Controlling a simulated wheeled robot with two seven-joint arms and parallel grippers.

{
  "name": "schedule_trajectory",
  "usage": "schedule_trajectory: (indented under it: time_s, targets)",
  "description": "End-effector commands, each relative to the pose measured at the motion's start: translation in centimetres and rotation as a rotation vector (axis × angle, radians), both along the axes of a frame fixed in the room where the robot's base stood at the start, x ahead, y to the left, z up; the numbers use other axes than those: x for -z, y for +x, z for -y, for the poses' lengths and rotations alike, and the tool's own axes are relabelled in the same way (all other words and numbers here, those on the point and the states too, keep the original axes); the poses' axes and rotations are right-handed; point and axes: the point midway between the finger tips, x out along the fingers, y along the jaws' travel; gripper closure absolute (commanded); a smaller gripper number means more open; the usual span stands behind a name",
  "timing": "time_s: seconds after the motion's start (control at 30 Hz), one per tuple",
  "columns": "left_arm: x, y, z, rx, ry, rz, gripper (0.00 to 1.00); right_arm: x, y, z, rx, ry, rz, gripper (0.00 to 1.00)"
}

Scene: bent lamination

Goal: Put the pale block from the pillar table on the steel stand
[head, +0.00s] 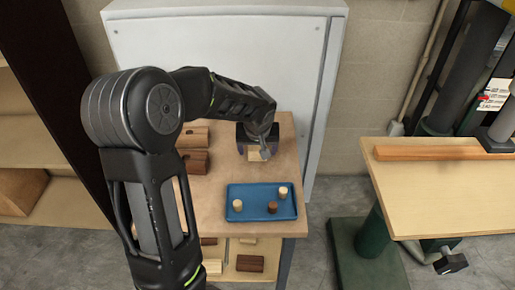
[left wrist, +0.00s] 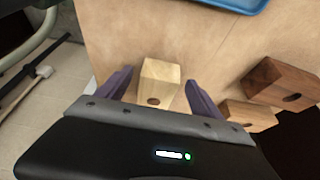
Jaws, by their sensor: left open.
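A pale wooden block (head: 257,156) with a round hole is on the wooden top (head: 220,182) of a table with a grey leg (head: 286,262). My left gripper (head: 257,148) is over it, pointing down. In the left wrist view the pale block (left wrist: 159,72) sits between the two open purple fingers, with a gap on each side. A second table (head: 455,190) with a thick green pillar (head: 375,237) stands at the right. I cannot tell for sure which of the two is the steel stand. My right gripper is not in view.
A blue tray (head: 247,215) with two pale pegs and a brown one is on the near part of the top. Two brown blocks (head: 193,162) lie left of the pale block. A grey cabinet (head: 215,70) stands close behind. A wooden bar (head: 440,152) lies on the right table.

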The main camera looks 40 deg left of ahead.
Motion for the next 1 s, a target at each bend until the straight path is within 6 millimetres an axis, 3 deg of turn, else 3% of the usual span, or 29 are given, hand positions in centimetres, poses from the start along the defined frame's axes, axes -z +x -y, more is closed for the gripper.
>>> schedule_trajectory:
  time_s: [0.27, 0.73, 1.0]
  targets:
    - [-1.6, -0.4, 0.3, 0.001, 0.0, 0.004, 0.24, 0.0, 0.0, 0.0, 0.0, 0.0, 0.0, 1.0]
    - [-10.0, -3.1, 2.5, 0.001, 0.0, 0.004, 0.24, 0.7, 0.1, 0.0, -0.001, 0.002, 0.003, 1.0]
    - [-11.3, -3.7, 2.8, 0.0, 0.0, 0.0, 0.24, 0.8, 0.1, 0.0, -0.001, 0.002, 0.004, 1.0]
